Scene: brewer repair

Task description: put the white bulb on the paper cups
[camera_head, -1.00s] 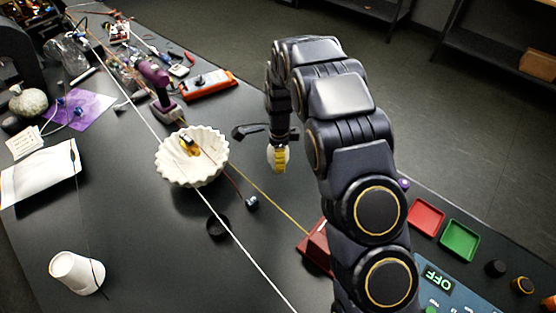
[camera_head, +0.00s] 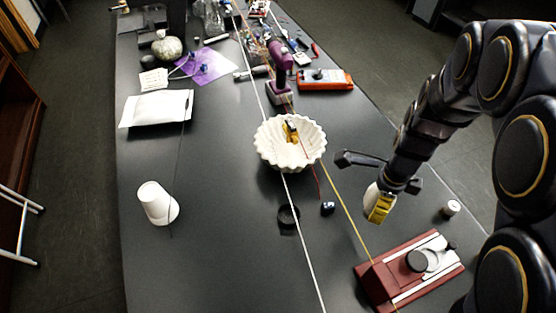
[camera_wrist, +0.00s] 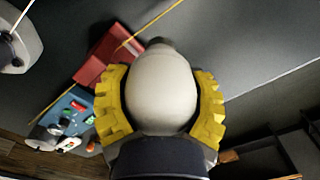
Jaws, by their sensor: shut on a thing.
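The white bulb (camera_wrist: 160,90) is between the yellow fingers of my gripper (camera_wrist: 160,105) in the wrist view, and the gripper is shut on it. In the head view my gripper (camera_head: 380,206) is at the right, above the dark table, with the pale side of the bulb (camera_head: 370,198) showing beside the yellow finger. The white paper cups (camera_head: 157,203) stand on the table at the left, slightly tilted in the picture, well apart from my gripper. Whether it is one cup or a stack cannot be told.
A white fluted bowl (camera_head: 290,158) with a yellow item inside lies between my gripper and the cups. A dark red device (camera_head: 385,275) stands below my gripper. The table around the cups is clear.

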